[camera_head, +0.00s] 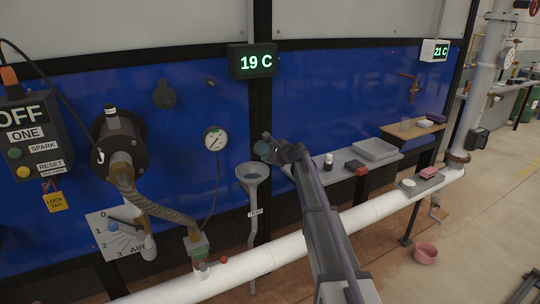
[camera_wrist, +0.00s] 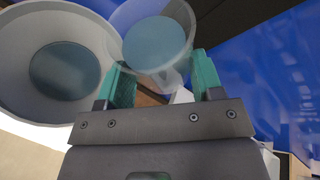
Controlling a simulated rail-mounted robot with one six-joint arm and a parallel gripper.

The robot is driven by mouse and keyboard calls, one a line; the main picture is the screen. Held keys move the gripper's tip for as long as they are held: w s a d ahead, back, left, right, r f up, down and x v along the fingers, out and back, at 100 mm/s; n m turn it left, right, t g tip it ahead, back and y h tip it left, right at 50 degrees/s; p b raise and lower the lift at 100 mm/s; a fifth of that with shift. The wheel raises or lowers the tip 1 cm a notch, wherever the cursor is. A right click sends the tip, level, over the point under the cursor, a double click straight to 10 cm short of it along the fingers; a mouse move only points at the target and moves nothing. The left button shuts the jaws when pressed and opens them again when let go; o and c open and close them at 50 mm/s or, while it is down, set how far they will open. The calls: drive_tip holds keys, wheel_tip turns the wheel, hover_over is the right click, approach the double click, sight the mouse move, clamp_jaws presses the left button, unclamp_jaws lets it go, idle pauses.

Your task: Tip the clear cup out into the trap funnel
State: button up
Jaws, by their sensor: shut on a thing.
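The clear cup (camera_wrist: 151,14) is between the two green finger pads of my gripper (camera_wrist: 162,82) in the wrist view. A blue-grey disc shows inside it; I cannot tell whether this is liquid or the cup's base. In the head view the small, dark-looking cup (camera_head: 262,149) is at the tip of my gripper (camera_head: 275,149), just above and slightly right of the grey trap funnel (camera_head: 252,171). The cup's tilt is unclear. The funnel's wide mouth (camera_wrist: 25,88) fills the wrist view's upper left, beside the cup, with a blue-grey round area inside.
A pressure gauge (camera_head: 215,139) is on the blue wall left of the funnel. A white pipe (camera_head: 290,248) runs below.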

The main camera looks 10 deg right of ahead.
drive_tip(key=n+t, duration=0.1)
drive_tip(key=s+a+r+n+t+h+b, duration=0.1)
drive_tip(key=n, duration=0.1)
drive_tip(key=a+n, duration=0.1)
drive_tip(key=n, duration=0.1)
drive_tip(key=shift+s+r+t+h, duration=0.25)
drive_tip(key=shift+s+t+h, duration=0.05)
drive_tip(key=shift+t+h, duration=0.1)
drive_tip(key=n, duration=0.1)
drive_tip(key=s+a+n+t+b, duration=0.1)
drive_tip(key=shift+r+n, duration=0.3)
drive_tip(key=shift+r, duration=0.05)
drive_tip(key=n, duration=0.1)
drive_tip(key=a+r+n+t+b, duration=0.1)
drive_tip(key=shift+s+a+n, duration=0.1)
drive_tip(key=shift+s+n, duration=0.2)
drive_tip(key=shift+n, duration=0.1)
drive_tip(key=shift+r, duration=0.15)
idle(1.5)
